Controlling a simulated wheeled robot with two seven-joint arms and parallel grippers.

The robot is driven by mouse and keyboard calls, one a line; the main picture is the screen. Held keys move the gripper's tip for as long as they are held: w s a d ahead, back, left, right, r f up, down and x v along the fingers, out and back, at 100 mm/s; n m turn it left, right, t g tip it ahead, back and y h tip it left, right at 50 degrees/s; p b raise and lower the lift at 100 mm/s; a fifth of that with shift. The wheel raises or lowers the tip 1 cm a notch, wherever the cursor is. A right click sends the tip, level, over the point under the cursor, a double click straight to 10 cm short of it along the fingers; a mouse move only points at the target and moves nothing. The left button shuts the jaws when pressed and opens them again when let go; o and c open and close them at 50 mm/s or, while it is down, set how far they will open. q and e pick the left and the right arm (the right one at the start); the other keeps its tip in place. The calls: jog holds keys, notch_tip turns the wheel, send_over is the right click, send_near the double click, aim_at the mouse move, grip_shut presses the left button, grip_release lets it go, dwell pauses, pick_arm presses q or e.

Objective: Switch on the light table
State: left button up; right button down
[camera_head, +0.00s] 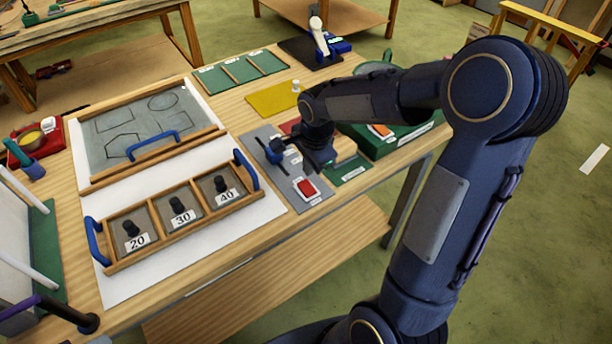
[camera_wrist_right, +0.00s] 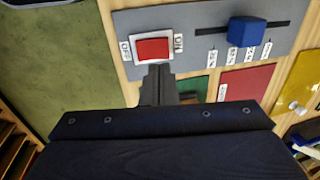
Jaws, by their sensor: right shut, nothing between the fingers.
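The red rocker switch (camera_head: 305,188) sits in a white frame at the near end of a grey control panel (camera_head: 288,203). In the right wrist view the switch (camera_wrist_right: 153,49) lies between OFF and ON labels; I cannot tell which side is down. My right gripper (camera_wrist_right: 158,72) is shut and empty, its tips close to the switch's lower edge; contact is unclear. The head view shows this gripper (camera_head: 322,160) over the panel. The white light table surface (camera_head: 125,283) shows no clear glow. My left gripper is not in view.
A blue slider (camera_wrist_right: 246,32) is on the same panel. A wooden tray (camera_head: 172,243) with numbered compartments and a framed drawing plate (camera_head: 110,123) lie on the white surface. A green box (camera_head: 400,143) stands behind my right gripper.

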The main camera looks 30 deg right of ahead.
aim_at(309, 190)
jog(key=f, duration=0.2)
jog(key=w+f+p, duration=0.1)
jog(key=f, duration=0.2)
jog(key=shift+w+f, duration=0.1)
jog(key=shift+f, duration=0.25)
jog(key=shift+w+f+g, duration=0.15)
jog(key=shift+f+g, duration=0.1)
jog(key=shift+g, duration=0.05)
jog(key=shift+s+f, duration=0.1)
jog(key=shift+s, duration=0.2)
jog(key=shift+s+b, duration=0.35)
jog(key=shift+s, duration=0.3)
